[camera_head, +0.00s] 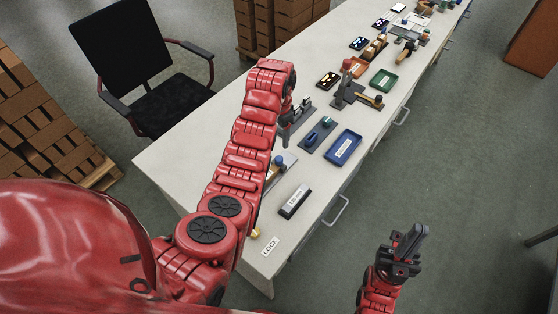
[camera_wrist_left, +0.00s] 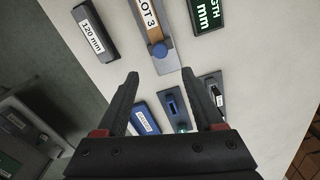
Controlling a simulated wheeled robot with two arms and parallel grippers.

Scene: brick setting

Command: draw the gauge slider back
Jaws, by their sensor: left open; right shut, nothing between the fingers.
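The gauge appears to be the long plate marked with a slot number, and it shows in the left wrist view with a round blue knob (camera_wrist_left: 158,50) at its near end, likely the slider. A blue knob (camera_head: 278,160) also shows in the head view, partly behind my left arm. My left gripper (camera_wrist_left: 160,76) is open and empty, its fingertips on either side of the knob's line and apart from it in the picture. In the head view the left gripper (camera_head: 286,128) is mostly hidden by its arm. My right gripper (camera_head: 414,236) is shut and empty, off the bench's right side.
The block also shows in the head view (camera_head: 295,201). A blue tray (camera_head: 343,147) and a slotted plate (camera_head: 318,136) lie further along the bench. A chair (camera_head: 140,60) stands left.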

